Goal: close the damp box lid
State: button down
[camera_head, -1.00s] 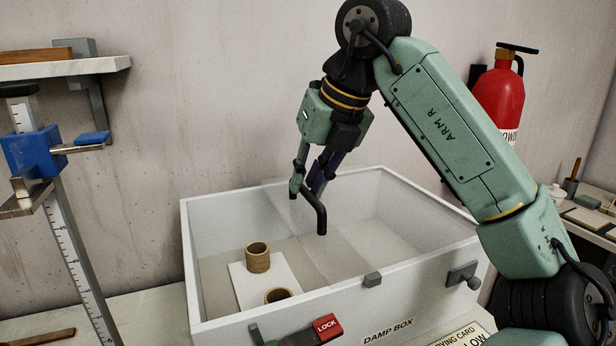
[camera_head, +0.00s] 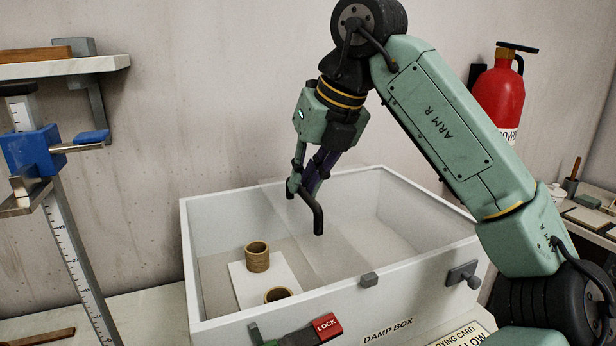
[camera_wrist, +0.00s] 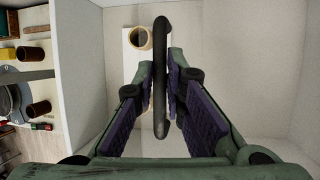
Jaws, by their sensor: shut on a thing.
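The damp box (camera_head: 215,318) is a white open-topped box on the bench, labelled on its front. Its lid (camera_head: 320,262) looks like a clear pane lying across part of the top; its edges are faint and I cannot tell its full extent. A dark bar handle (camera_head: 318,215) stands over the pane. My gripper (camera_head: 304,190) is shut on this handle, above the middle of the box. In the wrist view the handle (camera_wrist: 161,75) runs lengthwise between the purple pads of my gripper (camera_wrist: 160,95). The fingers hide part of it.
Inside the box, tan clay rings (camera_head: 257,257) sit on a white slab (camera_head: 245,288). A red LOCK tag (camera_head: 327,326) and a dark latch (camera_head: 463,275) are on the front. A blue-headed gauge (camera_head: 35,150) stands left; a fire extinguisher (camera_head: 498,100) hangs right.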

jog(key=s+a+b, duration=0.1)
jog(key=s+a, duration=0.2)
jog(key=a, duration=0.4)
jog(key=s+a+b, duration=0.1)
jog(key=s+a, duration=0.2)
jog(key=a, duration=0.4)
jog(key=shift+a, duration=0.2)
jog(key=c, duration=1.7)
grip_release()
jog(key=shift+s+a, duration=0.1)
jog(key=shift+a, duration=0.1)
jog(key=shift+o, duration=0.2)
jog(key=shift+d, duration=0.1)
jog(key=v, duration=1.2)
